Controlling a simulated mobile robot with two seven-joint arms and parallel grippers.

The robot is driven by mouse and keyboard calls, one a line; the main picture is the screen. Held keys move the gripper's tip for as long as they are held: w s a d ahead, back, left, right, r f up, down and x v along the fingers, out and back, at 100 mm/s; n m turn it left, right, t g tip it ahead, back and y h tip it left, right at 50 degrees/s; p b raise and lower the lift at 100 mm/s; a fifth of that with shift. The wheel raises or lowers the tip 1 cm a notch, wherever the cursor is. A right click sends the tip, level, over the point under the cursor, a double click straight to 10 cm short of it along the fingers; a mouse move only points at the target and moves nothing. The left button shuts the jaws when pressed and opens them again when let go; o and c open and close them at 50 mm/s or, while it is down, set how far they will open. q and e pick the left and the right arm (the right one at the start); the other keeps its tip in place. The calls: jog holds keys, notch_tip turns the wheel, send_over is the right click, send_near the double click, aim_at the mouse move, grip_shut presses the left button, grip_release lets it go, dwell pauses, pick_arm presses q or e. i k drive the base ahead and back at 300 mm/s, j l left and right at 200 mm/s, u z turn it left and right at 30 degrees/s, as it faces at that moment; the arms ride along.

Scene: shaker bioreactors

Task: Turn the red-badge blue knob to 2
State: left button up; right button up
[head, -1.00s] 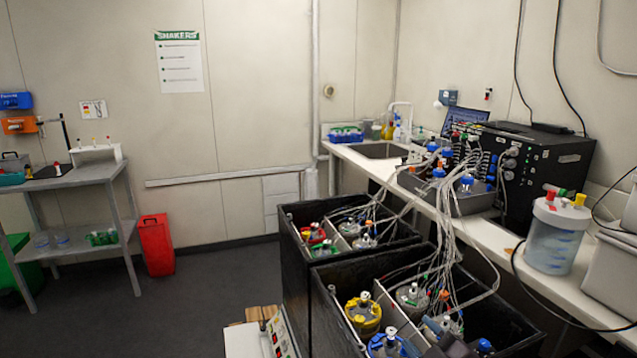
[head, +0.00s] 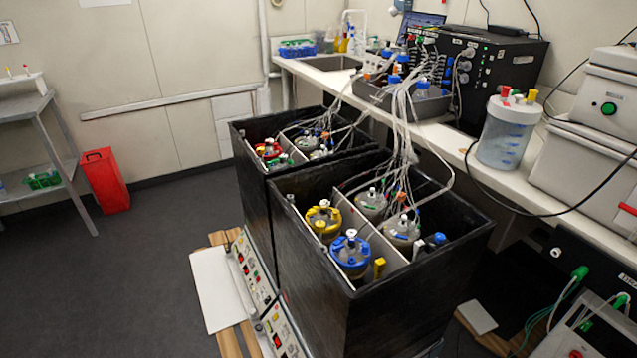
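Two black open-topped shaker boxes stand in the middle of the head view, a near one (head: 335,300) and a far one (head: 245,160). Each has a pale control panel low on its left side, a near panel (head: 284,336) and a far panel (head: 251,268). Small red, green and dark controls show on both panels. They are too small and slanted to tell which is the red-badge blue knob or where it points. Neither of my grippers is in view.
Vessels with yellow (head: 323,217) and blue (head: 350,251) collars sit in the near box, with tubes rising to the bench equipment. A pale board (head: 213,287) lies left of the panels. Dark floor is clear between there and the red bin (head: 104,180). A white bench (head: 440,140) runs behind.

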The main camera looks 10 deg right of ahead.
aim_at(439, 238)
jog(key=l+u, duration=0.15)
jog(key=l, duration=1.55)
